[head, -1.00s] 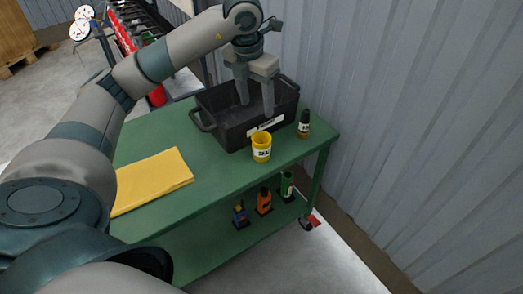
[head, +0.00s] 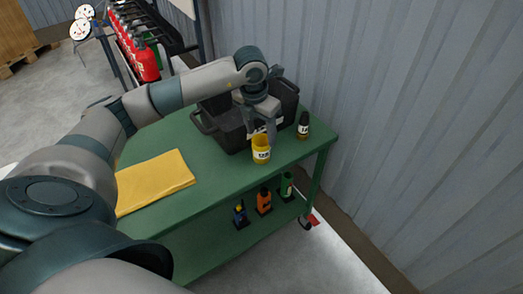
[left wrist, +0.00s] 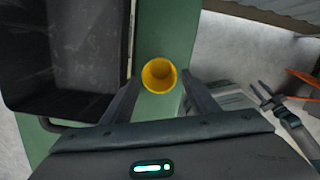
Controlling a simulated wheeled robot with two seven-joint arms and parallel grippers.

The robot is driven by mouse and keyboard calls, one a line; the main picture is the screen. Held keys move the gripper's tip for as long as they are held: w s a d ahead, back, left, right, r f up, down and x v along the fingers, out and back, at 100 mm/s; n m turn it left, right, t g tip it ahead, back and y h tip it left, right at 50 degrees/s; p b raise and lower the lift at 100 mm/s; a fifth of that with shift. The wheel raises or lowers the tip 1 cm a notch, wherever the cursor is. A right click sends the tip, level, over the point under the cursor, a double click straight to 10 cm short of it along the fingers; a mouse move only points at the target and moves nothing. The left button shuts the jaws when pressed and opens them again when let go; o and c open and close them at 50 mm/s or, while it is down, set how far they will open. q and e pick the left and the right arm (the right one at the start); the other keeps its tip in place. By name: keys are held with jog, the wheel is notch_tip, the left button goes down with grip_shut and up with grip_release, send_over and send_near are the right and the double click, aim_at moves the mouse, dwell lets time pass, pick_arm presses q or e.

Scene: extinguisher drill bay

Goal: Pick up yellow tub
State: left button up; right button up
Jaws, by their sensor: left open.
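The yellow tub (head: 261,155) is an open cup with a white label, standing upright on the green cart top near its front edge. In the left wrist view the tub (left wrist: 159,75) shows its round open mouth, just beyond and between the fingertips. My left gripper (head: 260,138) is open and empty, pointing down close above and behind the tub. Its two fingers (left wrist: 160,88) show on either side of the tub's near rim. I cannot tell whether a finger touches the tub. My right gripper is not in view.
A black bin (head: 228,133) stands right behind the tub. A folded yellow cloth (head: 153,181) lies at the left of the green cart (head: 215,178). Several small bottles stand on the lower shelf. A corrugated wall (head: 420,120) is at right.

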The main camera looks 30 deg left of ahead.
aim_at(261, 145)
pick_arm(q)
jog(key=shift+w+f, duration=0.1)
jog(key=shift+f, duration=0.5)
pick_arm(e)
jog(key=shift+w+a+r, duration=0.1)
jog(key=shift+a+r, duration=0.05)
pick_arm(q)
jog(key=shift+f+p, duration=0.3)
jog(key=shift+f, duration=0.1)
notch_tip(261, 145, down, 4)
jog(key=shift+w+r+p, duration=0.1)
jog(key=shift+r+p, duration=0.15)
jog(key=shift+p, duration=0.4)
jog(key=shift+w+f, duration=0.1)
jog(key=shift+f, duration=0.35)
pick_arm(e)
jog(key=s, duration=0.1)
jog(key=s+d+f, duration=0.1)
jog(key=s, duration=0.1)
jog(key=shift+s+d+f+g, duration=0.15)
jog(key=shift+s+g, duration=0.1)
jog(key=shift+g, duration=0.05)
pick_arm(q)
jog(key=c, duration=0.9)
